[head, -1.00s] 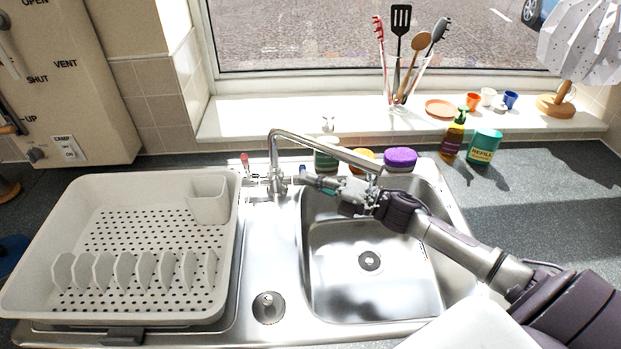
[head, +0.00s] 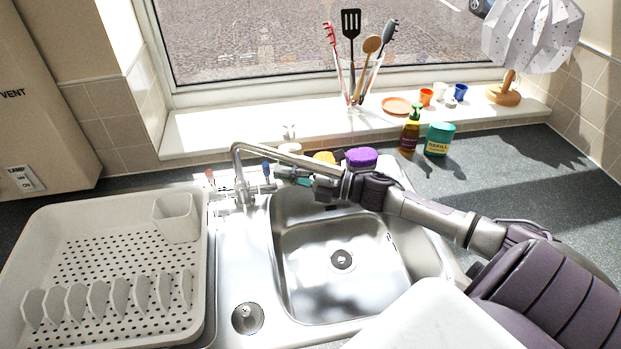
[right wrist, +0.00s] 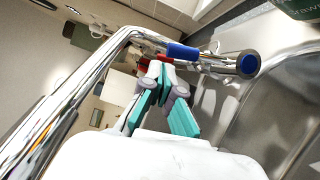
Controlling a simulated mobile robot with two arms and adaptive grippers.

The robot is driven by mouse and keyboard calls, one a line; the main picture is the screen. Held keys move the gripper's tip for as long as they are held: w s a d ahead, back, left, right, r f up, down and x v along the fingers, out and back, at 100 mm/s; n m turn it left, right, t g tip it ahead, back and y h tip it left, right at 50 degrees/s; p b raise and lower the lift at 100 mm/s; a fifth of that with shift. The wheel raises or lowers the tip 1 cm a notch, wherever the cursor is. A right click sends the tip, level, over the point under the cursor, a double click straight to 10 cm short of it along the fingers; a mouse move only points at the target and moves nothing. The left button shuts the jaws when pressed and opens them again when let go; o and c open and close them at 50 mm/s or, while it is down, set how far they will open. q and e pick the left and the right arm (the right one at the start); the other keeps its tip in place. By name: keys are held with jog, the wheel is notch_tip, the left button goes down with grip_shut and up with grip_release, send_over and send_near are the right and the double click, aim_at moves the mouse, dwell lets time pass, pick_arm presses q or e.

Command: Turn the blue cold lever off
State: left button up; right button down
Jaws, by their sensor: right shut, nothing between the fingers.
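The chrome tap (head: 238,178) stands behind the sink, its long spout reaching right over the basin. The blue cold lever (head: 266,169) stands up just right of the tap's base. The red hot lever (head: 210,175) is on the left side. My right gripper (head: 279,172) is shut and empty, just right of the blue lever. In the right wrist view its teal fingers (right wrist: 161,68) point close to the blue lever (right wrist: 183,52); I cannot tell whether they touch. The spout (right wrist: 75,85) runs along the left there. My left gripper is not in view.
A white dish rack (head: 110,250) stands left of the empty sink basin (head: 345,280). Sponges, including a purple one (head: 361,157), sit behind the sink. A soap bottle (head: 411,135) and a teal tub (head: 440,139) stand on the counter at right.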

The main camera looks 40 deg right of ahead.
jog(key=v, duration=0.9)
jog(key=shift+s, duration=0.2)
